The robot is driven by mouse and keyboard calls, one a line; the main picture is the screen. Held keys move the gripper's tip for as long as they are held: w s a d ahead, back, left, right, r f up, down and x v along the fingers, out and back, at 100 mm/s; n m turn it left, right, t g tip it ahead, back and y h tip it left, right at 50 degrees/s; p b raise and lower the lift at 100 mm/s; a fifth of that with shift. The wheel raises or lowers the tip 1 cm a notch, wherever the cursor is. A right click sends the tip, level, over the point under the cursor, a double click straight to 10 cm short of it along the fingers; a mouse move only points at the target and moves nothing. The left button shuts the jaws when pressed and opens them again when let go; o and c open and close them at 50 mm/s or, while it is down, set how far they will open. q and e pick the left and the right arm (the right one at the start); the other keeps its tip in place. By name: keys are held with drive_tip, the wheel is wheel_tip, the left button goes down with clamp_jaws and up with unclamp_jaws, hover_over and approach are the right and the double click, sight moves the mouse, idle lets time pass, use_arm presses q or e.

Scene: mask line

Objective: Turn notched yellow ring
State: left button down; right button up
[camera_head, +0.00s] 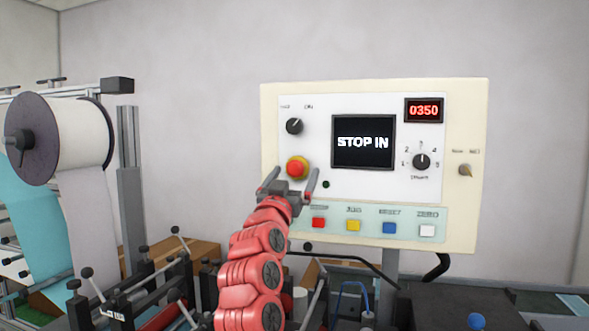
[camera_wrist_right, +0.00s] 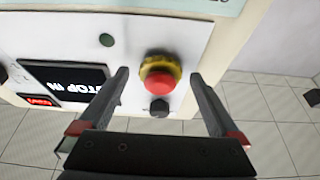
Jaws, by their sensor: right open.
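The notched yellow ring (camera_head: 291,165) sits around the base of a red mushroom button (camera_head: 296,169) at the left of the control panel (camera_head: 271,110). In the right wrist view the yellow ring (camera_wrist_right: 161,64) shows behind the red button (camera_wrist_right: 160,84). My right gripper (camera_head: 290,178) is open just in front of and below the button. In the right wrist view its two fingers (camera_wrist_right: 160,82) stand apart on either side of the button and ring, with gaps and no contact visible. My left gripper is in neither view.
The panel has a screen (camera_head: 363,142) reading "STOP IN", a red 0350 display (camera_head: 424,110), knobs and a row of coloured buttons (camera_head: 353,225). A large material roll (camera_head: 85,135) on a frame stands at the left. Rods and levers crowd the area below.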

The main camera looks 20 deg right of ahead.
drive_tip(key=shift+w+d+r, duration=0.1)
drive_tip(key=shift+w+d, duration=0.1)
drive_tip(key=shift+w, duration=0.15)
